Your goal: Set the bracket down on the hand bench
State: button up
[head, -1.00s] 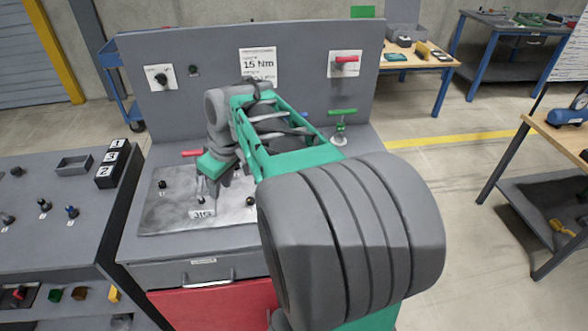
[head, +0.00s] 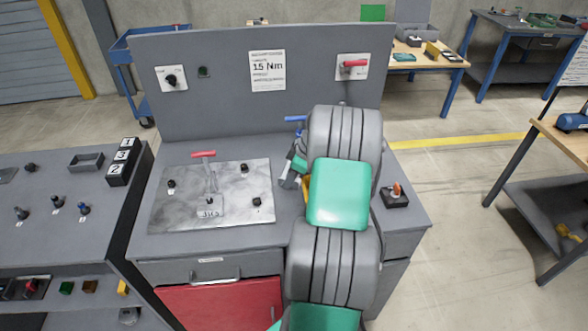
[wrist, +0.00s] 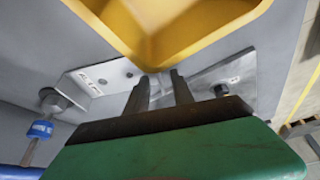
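My gripper (wrist: 161,91) is low over the right half of the grey bench (head: 130,254), to the right of the steel plate (head: 232,216). In the wrist view its two dark fingers stand a narrow gap apart, with their tips at the corner of a large yellow piece (wrist: 150,22). That piece looks hollow, with a bright edge and a shaded inside. A sliver of it shows beside my arm in the head view (head: 307,188). I cannot tell whether the fingers grip it.
A red-handled clamp (head: 203,155) stands on the steel plate, and a blue-handled one (head: 295,119) is behind my gripper. A small dark box with an orange knob (head: 396,195) sits on the bench's right side. An upright panel (head: 220,105) closes the back.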

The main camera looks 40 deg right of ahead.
jog(key=shift+c, duration=0.3)
grip_shut()
dwell(1.1)
